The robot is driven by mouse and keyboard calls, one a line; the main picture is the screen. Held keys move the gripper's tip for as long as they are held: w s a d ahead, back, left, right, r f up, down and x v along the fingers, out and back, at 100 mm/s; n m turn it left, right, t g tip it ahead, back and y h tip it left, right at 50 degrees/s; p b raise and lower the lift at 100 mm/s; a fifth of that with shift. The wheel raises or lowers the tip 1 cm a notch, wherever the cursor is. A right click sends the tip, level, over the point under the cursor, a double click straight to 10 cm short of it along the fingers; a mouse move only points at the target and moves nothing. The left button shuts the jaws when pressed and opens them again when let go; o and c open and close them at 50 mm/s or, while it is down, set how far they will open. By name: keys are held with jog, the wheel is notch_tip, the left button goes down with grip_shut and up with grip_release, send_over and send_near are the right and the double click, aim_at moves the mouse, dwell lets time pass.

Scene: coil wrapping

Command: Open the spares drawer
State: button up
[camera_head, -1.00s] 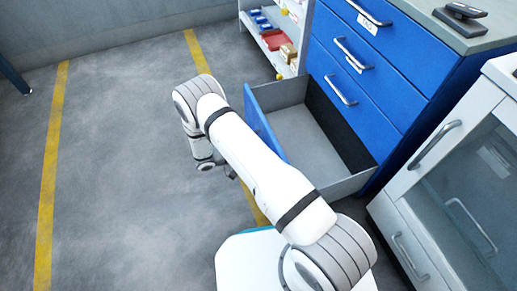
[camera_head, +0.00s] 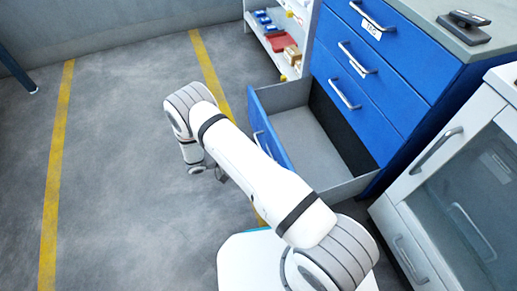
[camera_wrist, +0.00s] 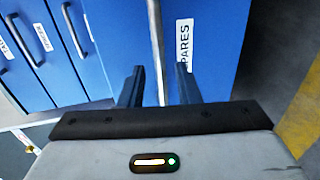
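The spares drawer (camera_head: 318,140), the lowest one in the blue cabinet, is pulled well out. Its grey inside looks empty. In the wrist view its blue front (camera_wrist: 205,40) carries a label (camera_wrist: 184,45) reading "SPARES". The metal drawer handle (camera_wrist: 156,40) runs up the picture there and also shows on the front in the head view (camera_head: 262,141). My gripper (camera_wrist: 158,72) is open, its two dark fingers one on each side of the handle's line with gaps between. In the head view it is a little off the drawer front, mostly hidden by my arm.
Closed blue drawers (camera_head: 380,65) stand above the open one. A grey-white glass-fronted cabinet (camera_head: 455,185) is at right. An open shelf (camera_head: 281,40) with bins stands behind the drawer. The floor (camera_head: 110,150) at left is clear.

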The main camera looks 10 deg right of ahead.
jog(key=shift+v, duration=1.65)
jog(key=s+d+r+m+g+y+p, duration=0.1)
jog(key=d+r+g+y+p, duration=0.3)
jog(key=r, duration=0.9)
jog(key=s+d+r+m+y+p, duration=0.15)
jog(key=r+p, duration=0.55)
jog(key=r, duration=0.7)
jog(key=s+d+r+g+y+p, duration=0.1)
jog(key=d+r+g+y+p, duration=0.3)
jog(key=r, duration=0.9)
jog(key=s+d+r+t+y+p, duration=0.1)
jog(key=s+r+p, duration=0.4)
jog(key=r, duration=0.6)
jog(key=s+d+r+t+y+p, duration=0.1)
jog(key=s+r+t+y+p, duration=0.2)
jog(key=s+r+p, duration=0.3)
jog(key=s+d+r+t+y+p, duration=0.1)
jog(key=s+r+p, duration=0.5)
jog(key=r, duration=1)
jog(key=shift+s+d+r+t+y+p, duration=0.2)
jog(key=shift+r+t+y+p, duration=0.25)
jog(key=shift+t+p, duration=0.75)
